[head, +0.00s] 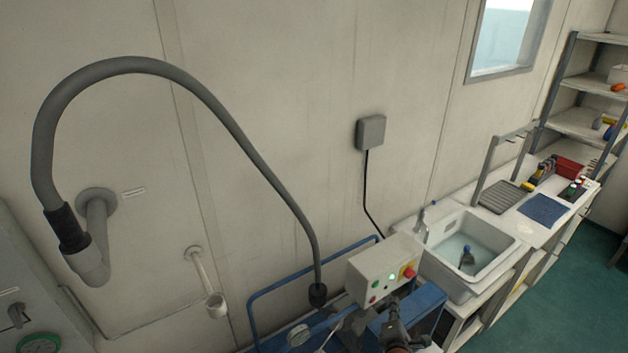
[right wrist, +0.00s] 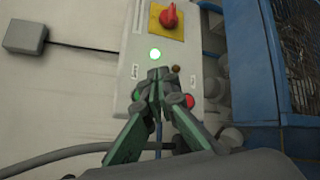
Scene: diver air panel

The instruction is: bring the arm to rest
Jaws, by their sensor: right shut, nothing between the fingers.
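My right gripper (head: 391,308) is at the bottom of the head view, just in front of a pale control box (head: 372,264). In the right wrist view, its two fingers (right wrist: 157,76) are shut with nothing between them. They overlap the lower part of the box face (right wrist: 133,45). A green lamp (right wrist: 154,55) is lit above the fingertips. A red knob (right wrist: 170,17) on a yellow plate is above that. A red button (right wrist: 188,101) is partly hidden beside the fingers. I cannot tell whether the fingertips touch the box. My left gripper is not in view.
A blue frame (head: 263,303) stands around the box. A thick grey hose (head: 240,135) arches from a wall pipe down beside it. A sink (head: 475,255) with water and a worktop are to the right. Green floor (head: 555,300) is clear at the lower right.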

